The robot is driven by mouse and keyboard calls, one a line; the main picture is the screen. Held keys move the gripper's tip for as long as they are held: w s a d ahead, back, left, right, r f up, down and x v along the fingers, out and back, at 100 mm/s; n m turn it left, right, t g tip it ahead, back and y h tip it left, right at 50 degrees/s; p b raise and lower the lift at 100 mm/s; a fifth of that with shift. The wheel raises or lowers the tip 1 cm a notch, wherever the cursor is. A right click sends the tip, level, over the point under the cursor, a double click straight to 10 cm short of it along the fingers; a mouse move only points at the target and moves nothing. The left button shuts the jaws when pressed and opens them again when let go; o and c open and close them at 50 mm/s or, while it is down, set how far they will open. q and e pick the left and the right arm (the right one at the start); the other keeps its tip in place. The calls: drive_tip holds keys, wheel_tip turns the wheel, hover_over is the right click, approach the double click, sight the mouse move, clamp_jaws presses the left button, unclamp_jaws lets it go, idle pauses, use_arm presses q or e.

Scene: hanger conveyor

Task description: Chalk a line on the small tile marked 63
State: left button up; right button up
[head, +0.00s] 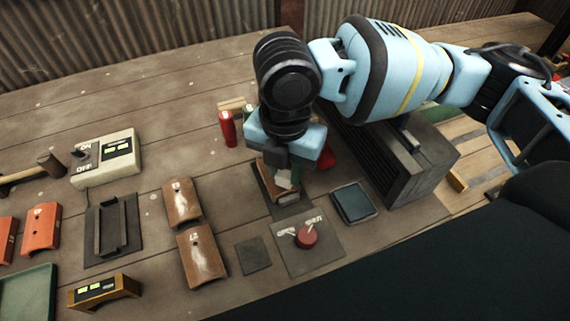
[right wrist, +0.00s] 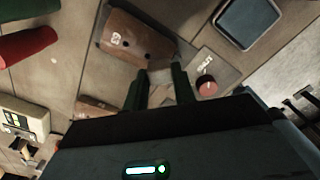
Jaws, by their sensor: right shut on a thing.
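In the head view, my right gripper (head: 285,172) points down over a small brown tile (head: 268,186), which sits on a dark pad and is partly hidden by the gripper. A pale piece, likely chalk (head: 285,179), shows at the fingertips. In the right wrist view, my right gripper (right wrist: 158,90) has both fingers around a pale, poorly visible piece. Whether the chalk touches the tile I cannot tell. My left gripper is not in view.
Two brown tiles with white smears (head: 182,202) (head: 203,262) lie left of the gripper. A plate with a red knob (head: 306,236), a blue-grey tray (head: 353,202) and a dark grey machine (head: 405,165) are nearby.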

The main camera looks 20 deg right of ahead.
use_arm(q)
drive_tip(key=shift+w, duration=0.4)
use_arm(e)
drive_tip(key=shift+f, duration=0.25)
drive_tip(key=shift+f, duration=0.2)
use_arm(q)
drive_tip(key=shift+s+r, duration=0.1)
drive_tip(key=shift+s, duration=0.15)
use_arm(e)
drive_tip(key=shift+w, duration=0.2)
drive_tip(key=shift+w, duration=0.15)
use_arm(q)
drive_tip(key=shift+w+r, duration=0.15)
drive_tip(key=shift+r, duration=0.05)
use_arm(e)
drive_tip(key=shift+w, duration=0.45)
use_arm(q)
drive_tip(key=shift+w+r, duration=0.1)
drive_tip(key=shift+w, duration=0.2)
use_arm(e)
drive_tip(key=shift+p, duration=0.3)
drive_tip(key=shift+s+p, duration=0.3)
drive_tip(key=shift+s, duration=0.2)
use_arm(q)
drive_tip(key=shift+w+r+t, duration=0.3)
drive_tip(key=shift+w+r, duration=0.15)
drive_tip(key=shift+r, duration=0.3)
use_arm(e)
drive_tip(key=shift+s, duration=0.2)
